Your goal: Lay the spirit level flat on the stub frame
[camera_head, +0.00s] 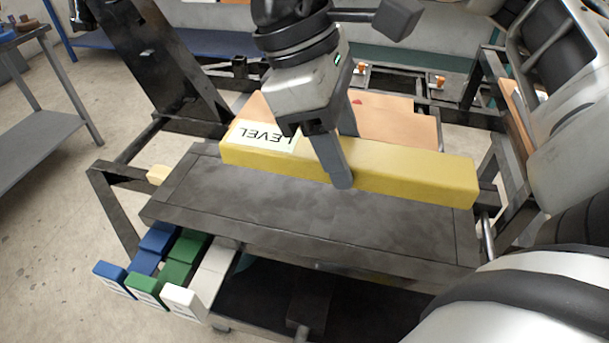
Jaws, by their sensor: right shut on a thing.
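The spirit level is a long yellow bar (410,174) with a white label reading "LEVEL" upside down. It lies lengthwise across the picture along the far edge of a dark grey metal top (250,205), which looks like part of the stub frame. My right gripper (342,160) comes down from above and is shut on the level near its middle, one finger on the near face and one behind. The bar looks about level with the top. I cannot tell whether its underside touches the metal. My left gripper is not in view.
Blue (110,278), green (147,288) and white (186,301) labelled blocks stick out at the front left. An orange-brown sheet (395,122) lies behind the level. Dark frame bars surround the top. A grey shelf (40,108) stands far left, with open floor between.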

